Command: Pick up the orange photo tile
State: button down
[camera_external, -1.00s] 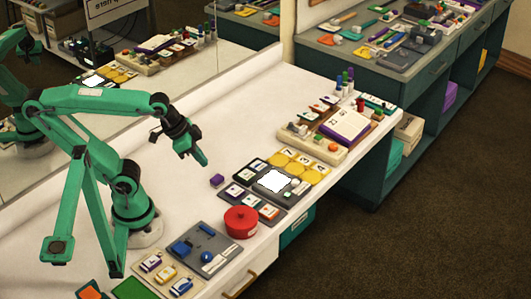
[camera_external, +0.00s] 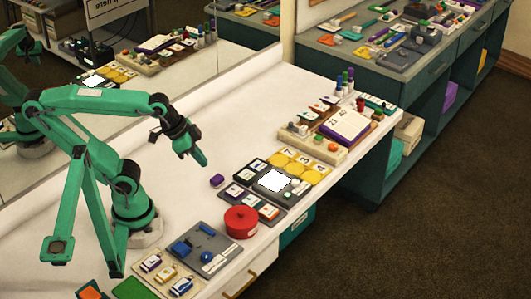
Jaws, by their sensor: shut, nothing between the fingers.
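My gripper (camera_external: 202,160) is shut and empty. It hangs in the air above the white counter, pointing down and to the right, up and left of a dark tray of small picture tiles. In that tray, a tile with an orange-red picture (camera_external: 269,211) lies at the right end, partly beside the red round pot. It looks like the orange photo tile, but it is too small to be sure. Other tiles (camera_external: 234,190) lie to its left in the same tray. My gripper touches none of them.
A red lidded pot (camera_external: 241,222) stands just below the tile tray. A small purple block (camera_external: 216,180) lies between my gripper and the tray. A grey panel with a white square (camera_external: 274,181) and yellow number tiles (camera_external: 303,160) lie behind. The counter (camera_external: 245,130) is clear at the back.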

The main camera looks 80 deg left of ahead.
jog(key=c, duration=2.1)
grip_release()
jog(key=o, duration=1.1)
jog(key=shift+o, duration=0.2)
jog(key=shift+w, duration=0.15)
